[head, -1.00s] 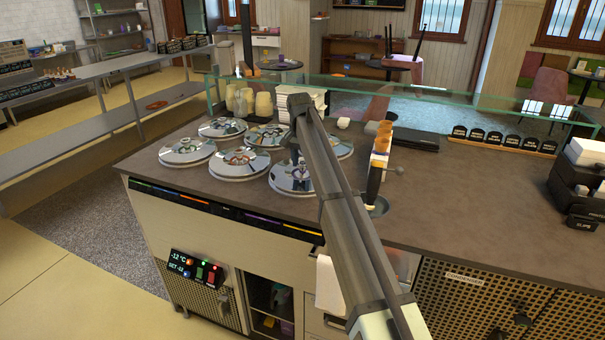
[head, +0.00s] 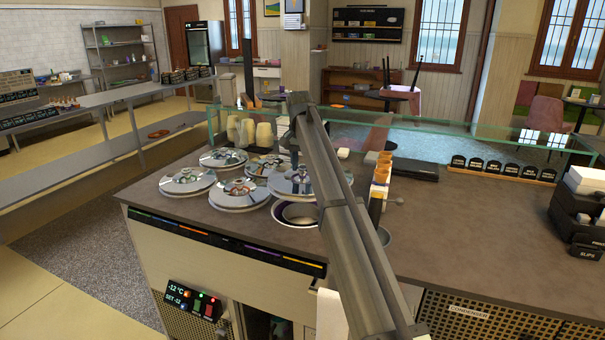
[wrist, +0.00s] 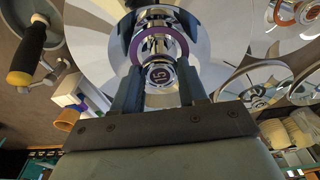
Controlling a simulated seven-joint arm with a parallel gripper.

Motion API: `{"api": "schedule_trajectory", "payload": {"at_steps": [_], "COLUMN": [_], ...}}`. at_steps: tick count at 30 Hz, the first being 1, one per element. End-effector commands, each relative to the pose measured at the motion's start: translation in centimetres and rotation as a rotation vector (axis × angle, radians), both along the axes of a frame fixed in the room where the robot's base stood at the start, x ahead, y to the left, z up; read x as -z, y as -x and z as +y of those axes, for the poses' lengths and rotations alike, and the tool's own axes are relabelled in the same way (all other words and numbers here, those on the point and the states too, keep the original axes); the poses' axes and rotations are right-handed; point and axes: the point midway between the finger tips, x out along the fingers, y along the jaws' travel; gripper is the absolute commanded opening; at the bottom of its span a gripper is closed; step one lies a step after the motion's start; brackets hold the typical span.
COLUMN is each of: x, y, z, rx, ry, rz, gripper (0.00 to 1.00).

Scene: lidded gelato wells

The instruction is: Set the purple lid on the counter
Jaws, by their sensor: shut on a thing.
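The purple lid (head: 290,188) is a round mirror-like disc, held above its open well (head: 300,213) at the front right of the lid group. The well shows a purple band inside. In the wrist view the lid (wrist: 95,35) has a purple ring around its knob, and the knob top reads 15. My gripper (wrist: 158,72) is shut on this knob, one finger on each side. In the head view my arm hides part of the lid and most of the gripper. The counter (head: 450,225) is brown-grey, with bare surface to the right.
Several other lids, such as the front-left one (head: 188,181), sit on wells to the left. A glass guard (head: 430,135) runs along the back. Black label signs (head: 503,169) and a dark box (head: 578,205) stand right.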

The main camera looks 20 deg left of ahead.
Motion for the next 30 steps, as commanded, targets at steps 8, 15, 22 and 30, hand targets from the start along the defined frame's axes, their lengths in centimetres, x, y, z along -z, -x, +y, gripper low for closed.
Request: {"api": "schedule_trajectory", "payload": {"at_steps": [8,15,22,30], "x": [-0.1,-0.1,-0.2,-2.4], "y": [0.0,0.0,-0.6,-7.8], "z": [0.0,0.0,-0.2,-3.6], "rx": [0.000,0.000,0.004,0.047], "ry": [0.000,0.000,0.000,-0.001], "rz": [-0.001,-0.001,-0.001,-0.002], "gripper": [0.00,0.00,0.00,0.00]}}
